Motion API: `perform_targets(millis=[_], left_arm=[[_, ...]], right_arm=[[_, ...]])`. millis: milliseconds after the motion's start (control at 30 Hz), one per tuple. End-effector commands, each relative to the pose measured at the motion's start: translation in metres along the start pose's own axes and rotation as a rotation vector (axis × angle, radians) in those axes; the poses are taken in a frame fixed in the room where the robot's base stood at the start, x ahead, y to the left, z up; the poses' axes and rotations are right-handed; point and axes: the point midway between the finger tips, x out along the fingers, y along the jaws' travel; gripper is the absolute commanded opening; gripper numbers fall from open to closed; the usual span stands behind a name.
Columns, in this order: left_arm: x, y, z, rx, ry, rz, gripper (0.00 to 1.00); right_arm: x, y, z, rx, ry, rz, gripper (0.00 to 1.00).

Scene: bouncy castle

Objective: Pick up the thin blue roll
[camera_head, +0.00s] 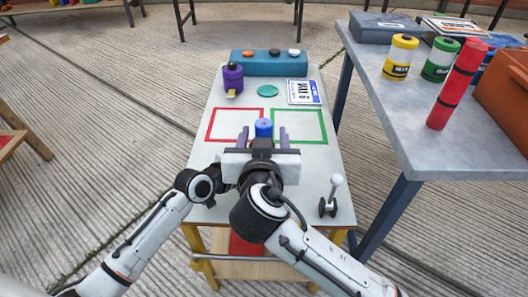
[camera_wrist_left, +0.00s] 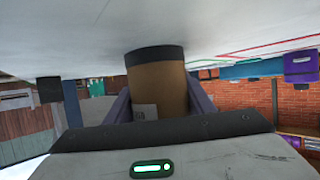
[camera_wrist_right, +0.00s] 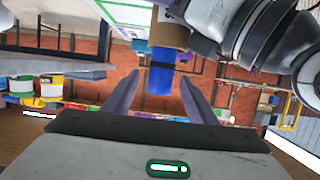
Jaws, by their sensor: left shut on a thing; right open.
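A blue cylinder (camera_head: 263,128) stands upright over the table between my right gripper's fingers in the head view. In the right wrist view the blue cylinder (camera_wrist_right: 160,80) joins a dark band and a tan cylinder (camera_wrist_right: 169,34). I cannot tell if they are one piece. My right gripper (camera_head: 263,132) is open, its fingers on either side of the blue part with gaps. My left gripper (camera_wrist_left: 160,95) is shut on the tan cylinder (camera_wrist_left: 158,75), which has a dark end band and a small label. In the head view my left gripper is mostly hidden behind the right one.
The white table has a red outline (camera_head: 208,130) and a green outline (camera_head: 327,136). Behind are a purple canister (camera_head: 232,78), a teal disc (camera_head: 267,90), a plate (camera_head: 304,91) and a teal box (camera_head: 270,69). A lever (camera_head: 328,200) stands front right. The grey table holds a red roll (camera_head: 457,85).

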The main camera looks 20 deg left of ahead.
Motion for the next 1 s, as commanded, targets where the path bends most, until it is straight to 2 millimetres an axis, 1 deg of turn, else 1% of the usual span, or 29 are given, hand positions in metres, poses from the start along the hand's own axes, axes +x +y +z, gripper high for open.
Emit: perform_targets(millis=[33,100,200,467,600,767,800,1000], left_arm=[[0.000,0.000,0.000,0.001,-0.001,-0.001,0.12],[0.000,0.000,0.000,0.001,0.000,-0.001,0.12],[0.000,0.000,0.000,0.001,0.000,-0.001,0.12],[0.000,0.000,0.000,0.001,0.000,-0.001,0.12],[0.000,0.000,0.000,0.001,0.000,-0.001,0.12],[0.000,0.000,0.000,0.001,0.000,-0.001,0.12],[0.000,0.000,0.000,0.001,0.000,-0.001,0.12],[0.000,0.000,0.000,0.001,0.000,-0.001,0.12]], right_arm=[[0.009,0.000,-0.001,-0.003,0.001,0.002,0.52],[0.017,0.000,0.000,-0.003,0.001,0.001,0.52],[0.025,-0.001,0.000,-0.002,0.001,-0.001,0.52],[0.027,-0.001,0.001,0.000,-0.001,-0.001,0.52],[0.027,-0.001,0.000,0.000,-0.001,-0.001,0.29],[0.027,-0.001,0.000,0.000,-0.001,-0.001,0.02],[0.027,-0.001,0.000,0.000,-0.001,-0.001,0.00],[0.026,-0.001,-0.001,0.001,0.001,-0.001,0.00]])
